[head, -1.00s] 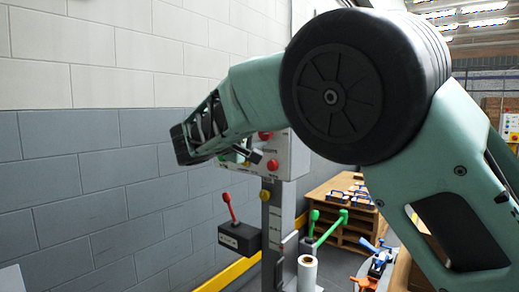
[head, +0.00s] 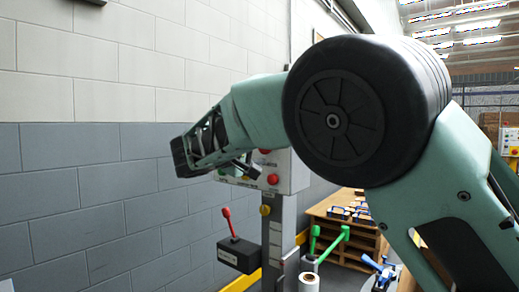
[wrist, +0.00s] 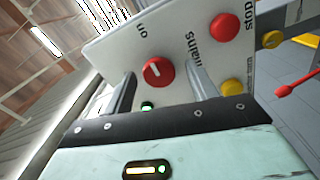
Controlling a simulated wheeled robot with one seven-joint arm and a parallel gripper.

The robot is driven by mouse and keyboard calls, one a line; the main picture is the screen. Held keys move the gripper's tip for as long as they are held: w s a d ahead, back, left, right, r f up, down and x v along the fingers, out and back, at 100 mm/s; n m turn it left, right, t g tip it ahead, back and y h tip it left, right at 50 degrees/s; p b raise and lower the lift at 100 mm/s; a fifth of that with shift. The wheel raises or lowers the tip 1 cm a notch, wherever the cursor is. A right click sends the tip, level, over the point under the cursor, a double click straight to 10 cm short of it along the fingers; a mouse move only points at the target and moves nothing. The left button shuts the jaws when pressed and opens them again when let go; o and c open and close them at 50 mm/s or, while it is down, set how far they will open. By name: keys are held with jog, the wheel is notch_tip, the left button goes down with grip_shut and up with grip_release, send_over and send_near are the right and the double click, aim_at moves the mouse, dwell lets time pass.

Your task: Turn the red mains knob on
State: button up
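The red mains knob (wrist: 158,72) sits on a pale control panel (wrist: 108,50) in the wrist view, near the words "on" and "mains". A short white mark on its face slants up and left, roughly toward "on". My gripper (wrist: 163,85) is open, with one finger on each side of the knob and a small gap visible at both sides. How deep the fingers reach is unclear. In the head view my gripper (head: 246,166) is at the left front of the panel box (head: 296,175), and I cannot make out the knob there.
A red stop button (wrist: 224,27) and a yellow button (wrist: 232,88) are right of the knob. A red lever (head: 227,220) on a dark box and green levers (head: 334,243) stand below. A wooden pallet stack (head: 350,255) is behind; a block wall (head: 100,150) is left.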

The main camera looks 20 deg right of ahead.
jog(key=v, duration=1.7)
jog(key=shift+s+a+p, duration=0.15)
jog(key=shift+p, duration=0.15)
